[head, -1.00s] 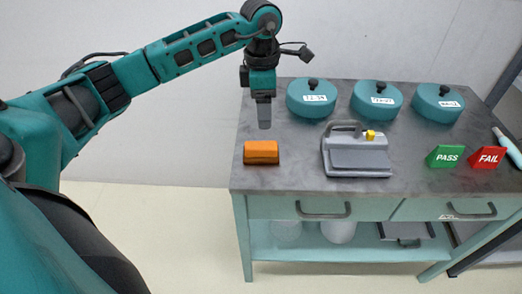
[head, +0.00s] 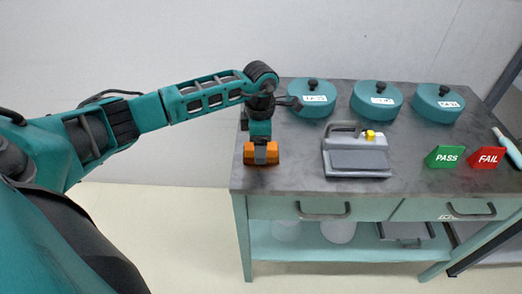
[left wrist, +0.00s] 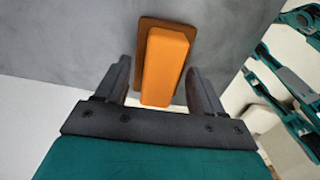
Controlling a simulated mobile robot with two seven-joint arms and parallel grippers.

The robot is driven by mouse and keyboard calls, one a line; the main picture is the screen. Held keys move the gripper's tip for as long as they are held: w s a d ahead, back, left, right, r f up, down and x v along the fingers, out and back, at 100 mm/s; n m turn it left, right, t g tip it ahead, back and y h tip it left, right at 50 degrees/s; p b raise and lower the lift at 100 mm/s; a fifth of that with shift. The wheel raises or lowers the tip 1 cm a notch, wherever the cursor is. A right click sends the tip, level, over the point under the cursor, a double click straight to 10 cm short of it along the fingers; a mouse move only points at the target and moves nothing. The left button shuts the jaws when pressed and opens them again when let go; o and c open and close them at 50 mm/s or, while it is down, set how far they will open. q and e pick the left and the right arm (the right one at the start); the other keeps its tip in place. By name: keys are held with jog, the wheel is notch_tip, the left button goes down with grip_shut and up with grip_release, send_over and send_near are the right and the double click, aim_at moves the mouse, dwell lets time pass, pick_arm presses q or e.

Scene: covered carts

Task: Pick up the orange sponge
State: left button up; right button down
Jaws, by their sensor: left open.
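The orange sponge (head: 249,159) lies on the grey cart top near its left front corner. In the left wrist view the sponge (left wrist: 165,68) lies between the two fingers, with a darker brown-orange strip along one side. My left gripper (head: 261,157) is over the sponge in the head view and covers its middle. In the left wrist view the left gripper (left wrist: 158,90) is open, with a gap between each finger and the sponge. My right gripper is not in view.
A grey device (head: 357,153) with a handle and yellow button stands right of the sponge. Teal lidded containers (head: 312,98) line the back. A green PASS sign (head: 445,157) and a red FAIL sign (head: 487,158) stand at the right. The cart's left edge is close to the sponge.

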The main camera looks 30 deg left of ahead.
pick_arm(q)
jog(key=shift+f, duration=0.15)
jog(key=c, duration=0.7)
jog(key=shift+o, duration=0.2)
notch_tip(320, 180, up, 20)
dwell(0.3)
jog(key=o, duration=0.5)
jog(key=c, duration=0.4)
